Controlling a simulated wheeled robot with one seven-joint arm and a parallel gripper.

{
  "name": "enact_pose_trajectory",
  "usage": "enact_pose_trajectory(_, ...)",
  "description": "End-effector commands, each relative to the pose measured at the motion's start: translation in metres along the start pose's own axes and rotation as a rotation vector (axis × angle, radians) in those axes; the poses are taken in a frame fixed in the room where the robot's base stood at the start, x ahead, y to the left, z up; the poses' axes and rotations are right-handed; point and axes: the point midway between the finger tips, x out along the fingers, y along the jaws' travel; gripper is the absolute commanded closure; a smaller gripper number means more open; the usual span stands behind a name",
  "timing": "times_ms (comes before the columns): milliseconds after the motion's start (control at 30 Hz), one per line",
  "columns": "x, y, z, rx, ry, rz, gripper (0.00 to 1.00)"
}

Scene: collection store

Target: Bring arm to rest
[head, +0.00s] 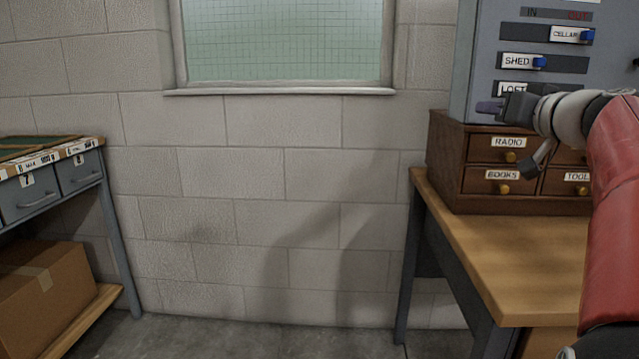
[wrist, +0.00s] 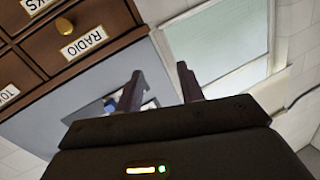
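My gripper (head: 490,107) is at the right in the head view, raised in front of the grey board and level with its lower part. My red arm comes in from the right edge. In the wrist view my gripper (wrist: 158,78) has its two dark fingers apart, with nothing held between them. The board (wrist: 60,115) shows behind the fingers, turned in the picture. The head view shows the gripper side-on and hides part of the board's lowest row.
A wooden drawer cabinet (head: 482,190) with RADIO and BOOKS labels stands on a wooden table (head: 510,260) below the board (head: 488,40). A blue-grey drawer unit (head: 25,200) and a cardboard box (head: 40,290) are at the left. The floor (head: 260,342) between is clear.

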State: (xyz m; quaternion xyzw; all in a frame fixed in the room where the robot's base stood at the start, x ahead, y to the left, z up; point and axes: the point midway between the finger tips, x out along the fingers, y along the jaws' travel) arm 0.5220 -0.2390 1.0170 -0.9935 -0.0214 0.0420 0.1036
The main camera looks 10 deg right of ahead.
Motion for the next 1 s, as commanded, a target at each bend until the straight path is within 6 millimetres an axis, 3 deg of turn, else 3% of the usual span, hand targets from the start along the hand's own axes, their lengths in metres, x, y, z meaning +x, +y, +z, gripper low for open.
enact_pose_trajectory(33,0.0,-0.033,0.028,0.022,-0.085,-0.029,0.62)
enact_pose_trajectory(100,-0.006,-0.067,0.069,0.05,-0.206,-0.049,0.62)
enact_pose_trajectory(167,-0.015,-0.095,0.105,0.067,-0.31,-0.058,0.62)
enact_pose_trajectory(300,-0.052,-0.147,0.192,0.07,-0.543,-0.054,0.62)
enact_pose_trajectory(433,-0.102,-0.177,0.272,0.029,-0.741,-0.015,0.62)
enact_pose_trajectory(600,-0.165,-0.184,0.355,-0.071,-0.915,0.068,0.62)
enact_pose_trajectory(700,-0.189,-0.178,0.384,-0.124,-0.963,0.111,0.62)
enact_pose_trajectory(800,-0.202,-0.173,0.399,-0.155,-0.985,0.139,0.62)
enact_pose_trajectory(1000,-0.205,-0.171,0.404,-0.164,-0.992,0.151,0.62)
